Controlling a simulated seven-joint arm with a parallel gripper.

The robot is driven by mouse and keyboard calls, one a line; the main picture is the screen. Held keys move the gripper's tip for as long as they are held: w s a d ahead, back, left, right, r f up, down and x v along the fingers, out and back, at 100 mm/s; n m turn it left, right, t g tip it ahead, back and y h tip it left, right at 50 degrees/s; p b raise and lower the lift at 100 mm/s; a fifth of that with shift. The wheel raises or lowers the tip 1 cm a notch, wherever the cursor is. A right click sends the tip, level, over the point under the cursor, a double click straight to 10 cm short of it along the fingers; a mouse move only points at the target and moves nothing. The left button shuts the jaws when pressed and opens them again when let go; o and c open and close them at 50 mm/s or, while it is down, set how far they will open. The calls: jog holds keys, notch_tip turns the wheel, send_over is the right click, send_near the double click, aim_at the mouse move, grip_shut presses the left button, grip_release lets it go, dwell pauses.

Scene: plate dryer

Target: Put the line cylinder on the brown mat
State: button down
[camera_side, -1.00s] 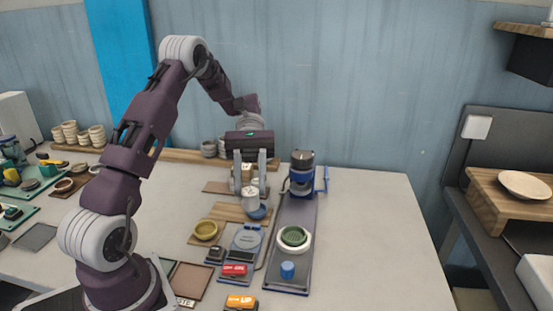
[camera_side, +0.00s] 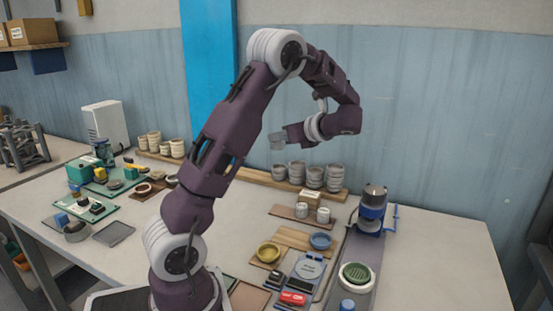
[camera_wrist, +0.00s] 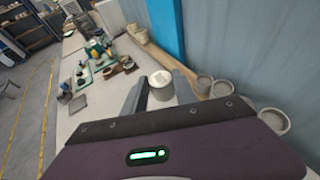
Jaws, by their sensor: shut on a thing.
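My gripper (camera_side: 290,138) is raised high above the back of the table and shut on a pale cylinder (camera_side: 276,142). In the wrist view the cylinder (camera_wrist: 161,84) sits between my two fingers (camera_wrist: 160,92), its light top showing a faint mark too small to read. Two similar white cylinders, one on the left (camera_side: 301,210) and one on the right (camera_side: 323,214), stand on a brown board (camera_side: 284,211). A flat brown mat (camera_side: 249,298) lies near my base, partly cut off by the lower frame edge.
Several stacked grey cups (camera_side: 314,177) line a wooden shelf at the wall. A blue bowl (camera_side: 320,241), a yellow bowl (camera_side: 268,252) and a blue machine (camera_side: 372,210) stand to the right. Green boards (camera_side: 82,212) with parts are at left.

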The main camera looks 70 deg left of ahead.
jog(key=shift+m+t, duration=0.3)
jog(key=shift+t, duration=0.1)
jog(key=shift+w+a+f, duration=0.1)
jog(key=shift+w+f, duration=0.05)
jog(key=shift+f, duration=3.4)
jog(key=shift+w+a+f, duration=0.15)
jog(key=shift+w+f, duration=0.05)
jog(key=shift+f, duration=3.35)
jog(key=shift+w+a+f, duration=0.1)
jog(key=shift+w+f, duration=0.05)
jog(key=shift+f, duration=3.4)
jog(key=shift+f, duration=0.4)
jog(key=c, duration=0.5)
grip_release()
notch_tip(320, 180, up, 7)
